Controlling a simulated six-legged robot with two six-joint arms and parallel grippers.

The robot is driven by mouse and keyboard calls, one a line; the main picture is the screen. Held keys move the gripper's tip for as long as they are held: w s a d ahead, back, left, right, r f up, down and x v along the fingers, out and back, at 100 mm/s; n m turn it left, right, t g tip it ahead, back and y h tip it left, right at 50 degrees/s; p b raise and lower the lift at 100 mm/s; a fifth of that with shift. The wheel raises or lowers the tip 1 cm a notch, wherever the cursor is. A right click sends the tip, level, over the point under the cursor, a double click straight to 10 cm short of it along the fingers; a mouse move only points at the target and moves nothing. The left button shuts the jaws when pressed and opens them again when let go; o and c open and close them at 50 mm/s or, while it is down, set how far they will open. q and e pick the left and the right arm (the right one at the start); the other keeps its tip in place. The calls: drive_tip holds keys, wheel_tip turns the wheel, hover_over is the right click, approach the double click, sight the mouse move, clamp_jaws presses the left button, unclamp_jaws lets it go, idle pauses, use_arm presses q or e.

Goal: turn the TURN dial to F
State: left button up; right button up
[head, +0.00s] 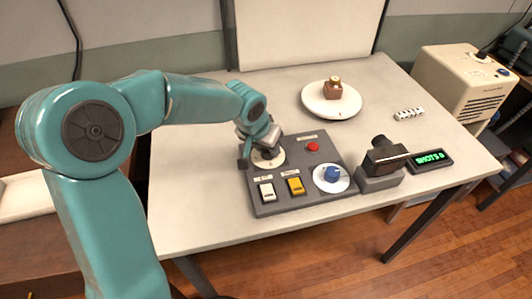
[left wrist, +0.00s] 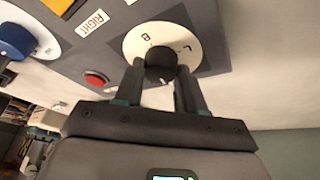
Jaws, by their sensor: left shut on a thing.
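The TURN dial has a black knob (left wrist: 160,62) on a round cream plate (left wrist: 196,47) with dark letters on it. In the left wrist view a B-like letter and another mark show on the far side of the plate, too blurred to read surely. A white mark on the knob points toward my gripper's base. My left gripper (left wrist: 159,80) is shut on the knob, one finger at each side. In the head view the left gripper (head: 257,150) covers the knob, and part of the plate (head: 269,161) shows below it. My right gripper is not in view.
The dark control panel (head: 300,200) also carries a red button (head: 312,146), a white switch (head: 266,191), a yellow switch (head: 295,185) and a blue knob (head: 332,174). A camera-like device (head: 383,165), a green display (head: 431,159) and a white turntable (head: 318,107) with a brown block (head: 333,90) stand nearby.

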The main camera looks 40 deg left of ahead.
use_arm(q)
drive_tip(key=shift+n+y+b, duration=0.3)
drive_tip(key=shift+n+b, duration=0.4)
drive_tip(key=shift+b, duration=0.1)
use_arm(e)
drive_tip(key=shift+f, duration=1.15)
use_arm(q)
drive_tip(key=shift+r, duration=0.1)
drive_tip(key=o, duration=1)
drive_tip(key=shift+o, duration=0.2)
drive_tip(key=p+v, duration=0.1)
drive_tip(key=v, duration=1.5)
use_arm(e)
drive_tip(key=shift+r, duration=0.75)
use_arm(q)
drive_tip(key=shift+d+r, duration=0.1)
